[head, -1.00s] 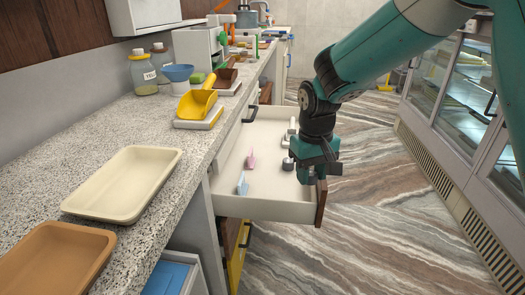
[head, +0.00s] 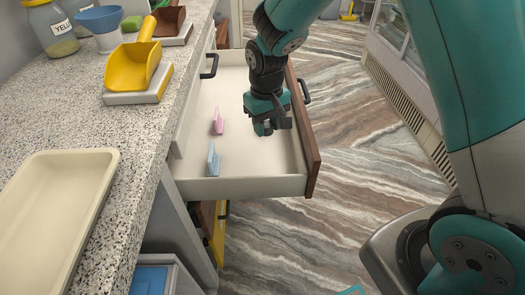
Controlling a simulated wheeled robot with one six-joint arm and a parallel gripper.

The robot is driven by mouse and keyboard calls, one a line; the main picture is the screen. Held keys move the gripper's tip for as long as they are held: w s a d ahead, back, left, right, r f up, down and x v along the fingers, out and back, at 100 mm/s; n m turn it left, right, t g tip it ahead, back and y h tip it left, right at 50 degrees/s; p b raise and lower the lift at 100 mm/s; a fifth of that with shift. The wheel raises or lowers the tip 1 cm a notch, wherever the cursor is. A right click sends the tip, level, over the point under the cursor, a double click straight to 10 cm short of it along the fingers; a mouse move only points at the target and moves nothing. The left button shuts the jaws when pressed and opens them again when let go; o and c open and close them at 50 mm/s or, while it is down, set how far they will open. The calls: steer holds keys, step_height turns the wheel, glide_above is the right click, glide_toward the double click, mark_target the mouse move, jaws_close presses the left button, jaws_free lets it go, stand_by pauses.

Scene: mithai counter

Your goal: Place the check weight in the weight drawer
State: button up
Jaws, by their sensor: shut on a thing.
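The weight drawer (head: 240,187) is pulled out from under the counter, with pale walls and a brown wooden front. My gripper (head: 264,128) points down over the drawer's interior, near its wooden front. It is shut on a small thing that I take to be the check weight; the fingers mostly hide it. I cannot tell whether it touches the drawer floor. A pink clip-like item (head: 218,122) and a light blue one (head: 213,160) stand in the drawer, left of my gripper and apart from it.
The speckled counter (head: 125,125) runs along the left, with a cream tray (head: 50,205) and a yellow scoop (head: 135,72) on a scale. A brown drawer front (head: 313,150) edges the drawer on the right. The drawer's near middle is bare.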

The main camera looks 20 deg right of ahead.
mark_target(267, 164)
step_height(267, 164, down, 12)
steer(key=shift+r+b, duration=0.2)
steer(key=shift+b, duration=0.55)
steer(key=shift+f, duration=0.2)
steer(key=o, duration=1)
steer(key=shift+r, duration=0.15)
step_height(267, 164, up, 12)
steer(key=shift+a+p, duration=0.15)
steer(key=shift+p, duration=0.85)
steer(key=s+a+r+n+y, duration=0.1)
steer(key=s+r, duration=0.4)
steer(key=s, duration=0.3)
steer(key=s+a+r+n+y, duration=0.2)
steer(key=s+r, duration=0.4)
steer(key=s, duration=0.2)
steer(key=s+a+r+n+y, duration=0.1)
steer(key=s+r+n, duration=0.1)
steer(key=s+r, duration=0.3)
steer(key=shift+s+a+r, duration=0.2)
steer(key=shift+s, duration=0.7)
steer(key=shift+s+a+r, duration=0.15)
steer(key=shift+s+a, duration=0.05)
steer(key=shift+s, duration=0.7)
